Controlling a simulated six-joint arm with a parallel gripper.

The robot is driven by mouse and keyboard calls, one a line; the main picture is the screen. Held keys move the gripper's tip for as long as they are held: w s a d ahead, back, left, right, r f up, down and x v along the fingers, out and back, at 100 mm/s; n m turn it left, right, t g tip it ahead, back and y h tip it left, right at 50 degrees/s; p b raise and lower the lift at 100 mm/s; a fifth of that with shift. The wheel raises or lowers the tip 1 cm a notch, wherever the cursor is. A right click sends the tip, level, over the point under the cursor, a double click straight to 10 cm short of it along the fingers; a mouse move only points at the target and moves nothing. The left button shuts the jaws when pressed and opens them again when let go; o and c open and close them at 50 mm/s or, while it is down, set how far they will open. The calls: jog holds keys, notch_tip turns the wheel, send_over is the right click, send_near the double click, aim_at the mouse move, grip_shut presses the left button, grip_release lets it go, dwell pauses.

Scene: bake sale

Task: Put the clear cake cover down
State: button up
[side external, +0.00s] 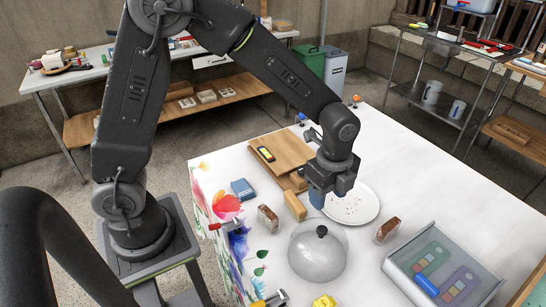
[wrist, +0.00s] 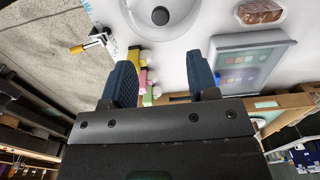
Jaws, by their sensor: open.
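The clear cake cover (side external: 312,262) is a glassy dome with a black knob (side external: 321,231). It stands upright on the white table, in front of the white plate (side external: 368,213), which has crumbs on it. In the wrist view the cover (wrist: 185,22) is at the top edge, partly cut off, with its knob (wrist: 160,16) showing. My gripper (side external: 330,194) is above the near-left part of the plate, behind the cover and apart from it. In the wrist view my gripper (wrist: 162,68) has its two blue fingers apart with nothing held between them.
Brown cake pieces (side external: 268,218) (side external: 388,230) lie left and right of the cover. A wooden block (side external: 295,205) and board (side external: 285,150) lie left of the plate. A grey tray (side external: 406,285) is at front right. A clamp (side external: 226,225) grips the left edge. The table's far right is clear.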

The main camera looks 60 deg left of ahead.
jog(key=s+a+r+n+t, duration=0.2)
jog(key=s+a+r+n, duration=0.2)
jog(key=s+r+n, duration=0.3)
jog(key=s+a+r+n+t, duration=0.3)
jog(key=s+a+r+n, duration=0.2)
jog(key=s+r+n, duration=0.3)
jog(key=s+n, duration=0.1)
jog(key=n, duration=0.1)
jog(key=shift+s+r+n+t, duration=0.25)
jog(key=shift+s+n+t, duration=0.05)
jog(key=shift+n, duration=0.1)
